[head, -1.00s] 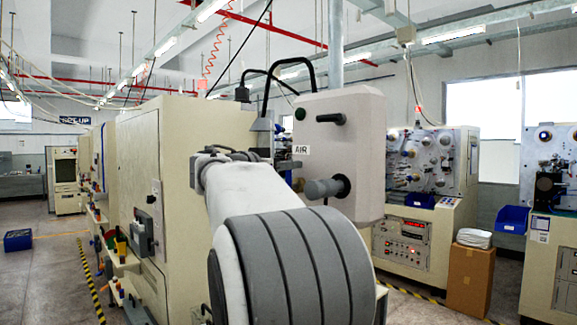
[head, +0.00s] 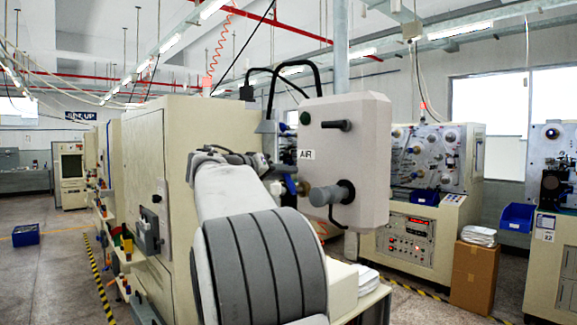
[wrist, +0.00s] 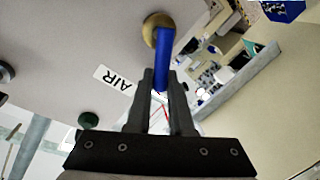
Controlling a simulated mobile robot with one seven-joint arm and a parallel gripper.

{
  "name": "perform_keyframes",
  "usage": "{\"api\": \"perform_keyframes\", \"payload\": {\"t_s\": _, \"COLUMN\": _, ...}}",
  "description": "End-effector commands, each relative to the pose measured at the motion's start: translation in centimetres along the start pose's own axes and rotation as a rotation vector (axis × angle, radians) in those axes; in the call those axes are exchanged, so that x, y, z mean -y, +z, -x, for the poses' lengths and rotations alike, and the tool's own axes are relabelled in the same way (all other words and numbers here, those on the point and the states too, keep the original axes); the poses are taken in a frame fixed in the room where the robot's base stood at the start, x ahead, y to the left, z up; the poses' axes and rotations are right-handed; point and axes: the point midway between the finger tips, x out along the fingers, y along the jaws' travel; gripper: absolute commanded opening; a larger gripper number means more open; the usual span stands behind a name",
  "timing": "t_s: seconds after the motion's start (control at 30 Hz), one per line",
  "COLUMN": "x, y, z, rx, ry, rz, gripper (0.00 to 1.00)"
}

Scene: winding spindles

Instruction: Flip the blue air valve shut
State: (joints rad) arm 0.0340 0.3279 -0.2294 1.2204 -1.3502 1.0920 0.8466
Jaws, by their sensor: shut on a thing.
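The blue air valve handle (wrist: 162,55) shows in the wrist view, running from a round brass hub (wrist: 158,28) down between my fingers. My gripper (wrist: 162,88) is shut on the handle, one dark finger on each side. In the head view the blue handle (head: 291,186) shows small at the left of the brass fitting (head: 304,188), sticking out leftward from it. The valve is on the side of the pale grey box (head: 368,190), below the AIR label (head: 307,155). My arm hides most of my gripper in the head view.
A large cream machine cabinet (head: 150,150) stands at the left. Another machine (head: 420,240) and a cardboard box (head: 474,275) stand at the right.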

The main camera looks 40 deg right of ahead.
Motion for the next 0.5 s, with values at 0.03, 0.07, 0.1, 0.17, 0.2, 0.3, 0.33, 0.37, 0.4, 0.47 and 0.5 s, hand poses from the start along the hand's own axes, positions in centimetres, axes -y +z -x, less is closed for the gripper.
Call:
{"api": "perform_keyframes", "payload": {"t_s": 0.03, "x": 0.1, "y": -0.3, "z": 0.0, "rx": 0.008, "ry": -0.001, "rz": 0.044, "gripper": 0.00}}
{"api": "perform_keyframes", "payload": {"t_s": 0.07, "x": 0.3, "y": -0.3, "z": 0.0, "rx": 0.014, "ry": -0.001, "rz": 0.072, "gripper": 0.00}}
{"api": "perform_keyframes", "payload": {"t_s": 0.1, "x": 0.5, "y": -0.3, "z": 0.0, "rx": 0.021, "ry": -0.001, "rz": 0.109, "gripper": 0.00}}
{"api": "perform_keyframes", "payload": {"t_s": 0.17, "x": 0.8, "y": -0.3, "z": -0.1, "rx": 0.032, "ry": -0.001, "rz": 0.166, "gripper": 0.00}}
{"api": "perform_keyframes", "payload": {"t_s": 0.2, "x": 0.9, "y": -0.2, "z": -0.1, "rx": 0.040, "ry": -0.001, "rz": 0.203, "gripper": 0.00}}
{"api": "perform_keyframes", "payload": {"t_s": 0.3, "x": 1.4, "y": -0.1, "z": -0.2, "rx": 0.059, "ry": -0.001, "rz": 0.297, "gripper": 0.00}}
{"api": "perform_keyframes", "payload": {"t_s": 0.33, "x": 1.5, "y": -0.1, "z": -0.2, "rx": 0.064, "ry": -0.001, "rz": 0.324, "gripper": 0.00}}
{"api": "perform_keyframes", "payload": {"t_s": 0.37, "x": 1.7, "y": 0.0, "z": -0.2, "rx": 0.069, "ry": -0.001, "rz": 0.352, "gripper": 0.00}}
{"api": "perform_keyframes", "payload": {"t_s": 0.4, "x": 1.9, "y": 0.0, "z": -0.3, "rx": 0.076, "ry": -0.001, "rz": 0.390, "gripper": 0.00}}
{"api": "perform_keyframes", "payload": {"t_s": 0.47, "x": 2.1, "y": 0.2, "z": -0.3, "rx": 0.088, "ry": -0.001, "rz": 0.447, "gripper": 0.00}}
{"api": "perform_keyframes", "payload": {"t_s": 0.5, "x": 2.2, "y": 0.3, "z": -0.4, "rx": 0.096, "ry": -0.001, "rz": 0.483, "gripper": 0.00}}
